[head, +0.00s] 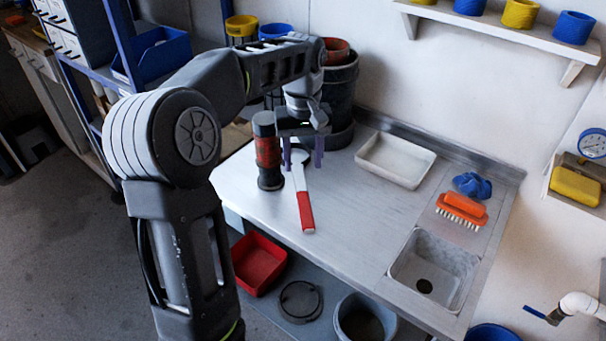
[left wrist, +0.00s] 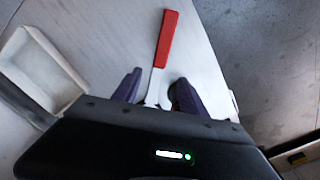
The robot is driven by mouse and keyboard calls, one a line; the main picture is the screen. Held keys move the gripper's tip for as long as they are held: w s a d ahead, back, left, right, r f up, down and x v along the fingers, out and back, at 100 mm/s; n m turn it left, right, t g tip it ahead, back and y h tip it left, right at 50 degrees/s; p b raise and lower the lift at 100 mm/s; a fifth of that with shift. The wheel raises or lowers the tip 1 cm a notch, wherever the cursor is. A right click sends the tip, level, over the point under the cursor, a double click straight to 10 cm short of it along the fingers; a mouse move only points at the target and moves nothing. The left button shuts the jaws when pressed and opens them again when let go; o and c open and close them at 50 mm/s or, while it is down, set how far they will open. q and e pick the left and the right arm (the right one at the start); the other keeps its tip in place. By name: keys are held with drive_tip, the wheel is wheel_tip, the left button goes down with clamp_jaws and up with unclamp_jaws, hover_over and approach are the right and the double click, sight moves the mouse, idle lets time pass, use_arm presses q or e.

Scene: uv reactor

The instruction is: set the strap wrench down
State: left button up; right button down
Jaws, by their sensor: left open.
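The strap wrench (head: 305,211), with a red handle and a pale metal shaft, appears to lie on the steel worktop (head: 350,215), handle toward the front edge. My left gripper (head: 303,160) is open over its head end, one finger to each side. In the left wrist view, the red handle of the strap wrench (left wrist: 166,38) points away between the spread fingers of my left gripper (left wrist: 157,92). The head of the wrench is partly hidden by my gripper, and I cannot tell whether a finger touches it. My right gripper is not in view.
A red and black cylinder (head: 268,152) stands upright just left of the wrench. A white tray (head: 395,160) lies to the right. An orange brush (head: 461,208), a blue cloth (head: 472,185) and a sink (head: 433,270) are farther right. The worktop between wrench and sink is clear.

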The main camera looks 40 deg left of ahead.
use_arm(q)
wheel_tip(320, 180, up, 2)
drive_tip(key=shift+r, duration=0.1)
drive_tip(key=shift+o, duration=0.3)
idle(0.3)
